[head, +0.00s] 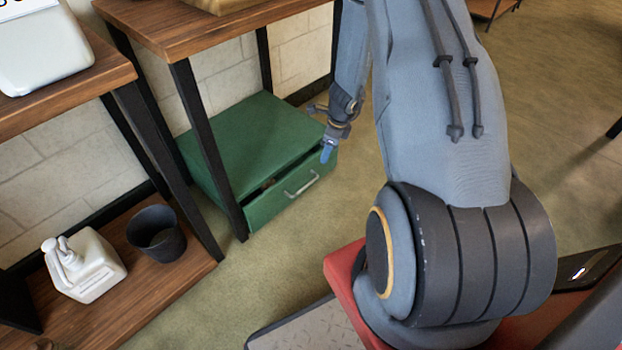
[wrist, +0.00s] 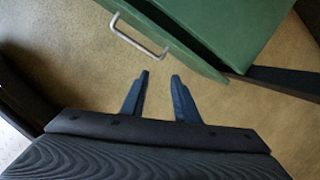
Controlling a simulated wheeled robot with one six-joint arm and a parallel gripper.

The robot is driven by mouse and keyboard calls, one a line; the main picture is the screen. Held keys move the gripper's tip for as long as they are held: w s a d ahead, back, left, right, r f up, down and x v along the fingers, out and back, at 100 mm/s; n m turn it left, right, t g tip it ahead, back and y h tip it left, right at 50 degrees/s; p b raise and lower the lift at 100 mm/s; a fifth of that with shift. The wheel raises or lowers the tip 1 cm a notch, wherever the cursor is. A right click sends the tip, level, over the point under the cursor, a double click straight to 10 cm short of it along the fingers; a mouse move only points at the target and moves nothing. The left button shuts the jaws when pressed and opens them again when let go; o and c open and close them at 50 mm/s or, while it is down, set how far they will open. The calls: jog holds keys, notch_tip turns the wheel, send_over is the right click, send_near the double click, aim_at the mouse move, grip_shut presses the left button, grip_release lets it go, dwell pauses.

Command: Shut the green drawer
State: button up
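The green drawer (head: 292,187) belongs to a green cabinet (head: 245,140) on the floor under a wooden table. The drawer stands a little way out, with a dark gap behind its front panel. Its silver handle (head: 301,184) faces toward the lower right, and the handle also shows in the wrist view (wrist: 138,38). My gripper (head: 327,150) is near the right end of the drawer front. In the wrist view my gripper (wrist: 160,75) has its two blue fingers apart with only floor between them. The fingertips are just short of the drawer front, beside the handle, seemingly not touching.
A wooden table (head: 190,28) stands over the cabinet, with a dark leg (head: 208,150) in front of it. A low shelf at left holds a white pump bottle (head: 84,268) and a dark bucket (head: 157,236). Floor (head: 235,280) in front of the drawer is open.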

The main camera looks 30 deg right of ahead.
aim_at(306, 186)
jog(key=a+f+n+b, duration=0.2)
jog(key=f+n+b, duration=0.2)
jog(key=b, duration=0.1)
jog(key=a+f+n+b, duration=0.3)
jog(key=f+n+b, duration=0.1)
jog(key=b, duration=0.1)
jog(key=a+f+n+b, duration=0.2)
jog(key=f+n+b, duration=0.2)
jog(key=b, duration=0.1)
jog(key=shift+w+a+f+n, duration=0.2)
jog(key=shift+a+f+n, duration=0.1)
jog(key=shift+n, duration=0.1)
grip_shut()
